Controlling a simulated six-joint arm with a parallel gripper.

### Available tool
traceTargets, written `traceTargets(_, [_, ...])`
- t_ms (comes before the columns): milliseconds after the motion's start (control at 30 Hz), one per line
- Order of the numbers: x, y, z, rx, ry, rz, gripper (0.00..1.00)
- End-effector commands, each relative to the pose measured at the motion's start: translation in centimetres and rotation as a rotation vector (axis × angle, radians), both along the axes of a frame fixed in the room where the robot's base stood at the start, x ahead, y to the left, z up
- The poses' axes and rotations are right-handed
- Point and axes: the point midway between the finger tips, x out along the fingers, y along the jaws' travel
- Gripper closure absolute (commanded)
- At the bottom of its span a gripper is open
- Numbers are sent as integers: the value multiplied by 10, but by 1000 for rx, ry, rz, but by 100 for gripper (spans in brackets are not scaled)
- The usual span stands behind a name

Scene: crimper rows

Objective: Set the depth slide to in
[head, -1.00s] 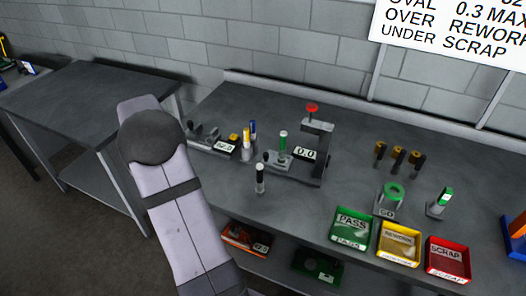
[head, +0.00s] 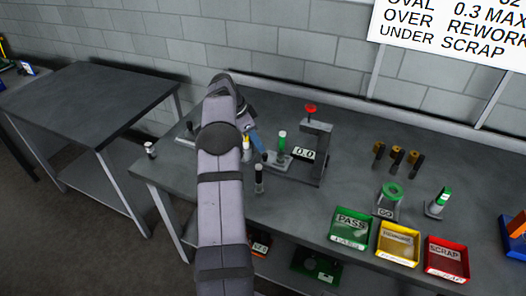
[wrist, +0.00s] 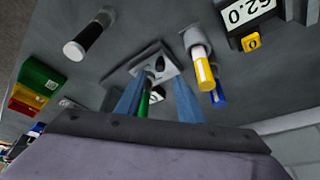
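A small grey plate with a black knob (head: 265,157) sits at the left foot of the gauge stand (head: 318,150); I take it for the depth slide. A green-topped pin (head: 282,141) stands on it. In the wrist view the plate (wrist: 141,65) and its dark knobs show just beyond my gripper. My gripper (wrist: 154,88) has its two blue fingers spread apart, with nothing visible held between them. In the head view my gripper (head: 257,145) is just left of the plate, partly behind my arm. I cannot tell whether the slide is in or out.
A black-and-white cylinder (head: 259,179) stands in front of the plate. Green PASS (head: 352,228), yellow REWORK (head: 398,243) and red SCRAP (head: 446,258) trays lie at the front right.

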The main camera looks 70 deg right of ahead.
Motion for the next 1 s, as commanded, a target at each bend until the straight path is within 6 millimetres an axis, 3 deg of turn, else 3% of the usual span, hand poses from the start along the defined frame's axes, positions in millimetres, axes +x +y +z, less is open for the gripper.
traceTargets(500, [-16,-15,-53,3,2,1,65])
traceTargets(900, [-18,-18,-61,1,0,2,65])
traceTargets(1000, [-18,-17,-61,1,0,2,87])
